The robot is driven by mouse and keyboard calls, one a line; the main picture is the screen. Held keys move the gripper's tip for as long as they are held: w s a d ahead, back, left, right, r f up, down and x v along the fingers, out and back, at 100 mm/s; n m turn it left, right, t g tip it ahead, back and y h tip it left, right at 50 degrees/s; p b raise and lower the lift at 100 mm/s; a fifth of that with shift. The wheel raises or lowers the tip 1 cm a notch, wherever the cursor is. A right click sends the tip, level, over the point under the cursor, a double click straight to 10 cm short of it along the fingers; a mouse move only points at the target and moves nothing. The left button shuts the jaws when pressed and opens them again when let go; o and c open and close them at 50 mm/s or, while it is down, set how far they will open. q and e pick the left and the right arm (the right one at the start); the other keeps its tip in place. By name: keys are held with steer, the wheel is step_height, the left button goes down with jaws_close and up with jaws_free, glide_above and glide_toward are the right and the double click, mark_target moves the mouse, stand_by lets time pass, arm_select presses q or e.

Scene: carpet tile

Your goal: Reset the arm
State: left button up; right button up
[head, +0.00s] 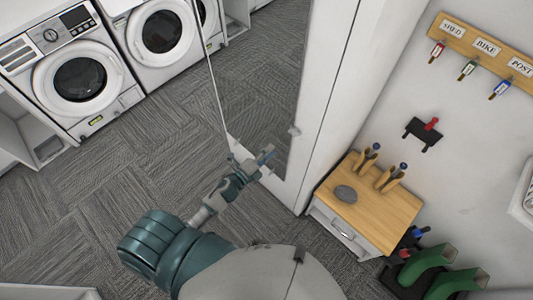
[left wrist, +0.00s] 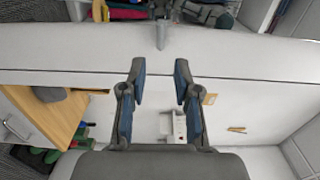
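My left arm comes in from the bottom of the head view in teal and grey, and its gripper (head: 262,160) is in front of a tall white framed panel (head: 322,80). A small pale knob (head: 294,131) is on the panel, a little right of the gripper and apart from it in the picture. In the left wrist view the two blue-padded fingers (left wrist: 160,82) are spread, with nothing between them. A grey knob-like part (left wrist: 160,35) shows beyond the fingertips on a white edge. My right gripper is not in view.
Two white washing machines (head: 82,82) stand at the upper left. A wooden-topped cabinet (head: 375,212) with a grey stone-like item (head: 346,193) stands right of the panel. A key rack (head: 485,45) hangs on the wall, with green boots (head: 428,262) below. Carpet (head: 110,170) at left is clear.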

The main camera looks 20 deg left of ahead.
arm_select(q)
steer(key=shift+s+a, duration=0.35)
steer(key=shift+s, duration=0.25)
steer(key=s+a+f+n+g+y, duration=0.2)
steer(key=s+f+n, duration=0.2)
steer(key=f, duration=0.6)
steer(key=s+a+f+n+g+y, duration=0.2)
steer(key=s+f+n+g, duration=0.1)
steer(key=f, duration=0.8)
steer(key=s+a+f+n+g+y, duration=0.15)
steer(key=s+f+n, duration=0.25)
steer(key=f, duration=0.6)
steer(key=s+f+n+g, duration=0.2)
steer(key=s+f, duration=0.4)
steer(key=s, duration=0.4)
steer(key=s+d+f+n+g, duration=0.1)
steer(key=s+f+n+g, duration=0.2)
steer(key=s+f, duration=0.3)
steer(key=s+d+f+n+g, duration=0.1)
steer(key=s+f+n+g, duration=0.2)
steer(key=s, duration=1.1)
step_height(320, 180, down, 4)
steer(key=shift+s+d+r+g+y+b, duration=0.25)
steer(key=shift+g+y+b, duration=0.15)
steer(key=shift+g, duration=0.35)
